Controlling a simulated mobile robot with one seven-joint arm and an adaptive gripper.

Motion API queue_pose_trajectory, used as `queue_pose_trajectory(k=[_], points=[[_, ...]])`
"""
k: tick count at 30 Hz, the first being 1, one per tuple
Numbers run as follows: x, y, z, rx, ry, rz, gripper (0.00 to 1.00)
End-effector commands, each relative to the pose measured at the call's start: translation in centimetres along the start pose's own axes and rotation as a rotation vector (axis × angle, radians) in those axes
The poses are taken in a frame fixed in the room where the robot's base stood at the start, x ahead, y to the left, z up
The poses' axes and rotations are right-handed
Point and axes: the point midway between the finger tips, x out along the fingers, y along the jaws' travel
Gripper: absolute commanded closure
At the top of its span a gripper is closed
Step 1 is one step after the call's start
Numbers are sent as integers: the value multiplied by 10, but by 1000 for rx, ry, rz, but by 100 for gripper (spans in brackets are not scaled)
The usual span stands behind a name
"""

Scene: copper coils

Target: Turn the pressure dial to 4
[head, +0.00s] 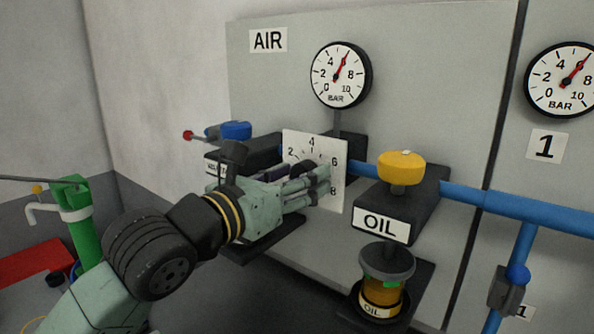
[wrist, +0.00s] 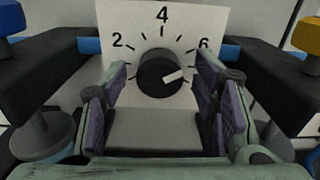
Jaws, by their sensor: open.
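The pressure dial is a black round knob (wrist: 155,68) on a white square scale plate (head: 337,160), below the AIR gauge. The wrist view shows 2, 4 and 6 on the plate, with 4 at the top. The knob's white pointer mark points right and slightly up, past the 6 mark. My gripper (head: 322,184) faces the plate from the front. In the wrist view my gripper (wrist: 165,75) is open, one finger on each side of the knob, with visible gaps to it. Finger contact with the plate cannot be told.
The AIR gauge (head: 340,75) has its red needle between 4 and 8. A yellow-capped oil unit (head: 381,222) stands right of the dial; a blue-capped unit (head: 236,130) is at its left. A blue pipe (head: 463,194) runs right. A second gauge (head: 563,80) hangs far right.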

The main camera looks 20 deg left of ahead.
Motion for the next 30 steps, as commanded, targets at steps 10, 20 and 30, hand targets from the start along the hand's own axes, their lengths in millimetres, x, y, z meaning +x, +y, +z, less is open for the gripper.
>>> queue_pose_trajectory(k=[10,20,30], points=[[0,0,0,-1,0,0,53],[0,0,0,-1,0,-1,75],[0,0,0,-2,0,-1,94]])
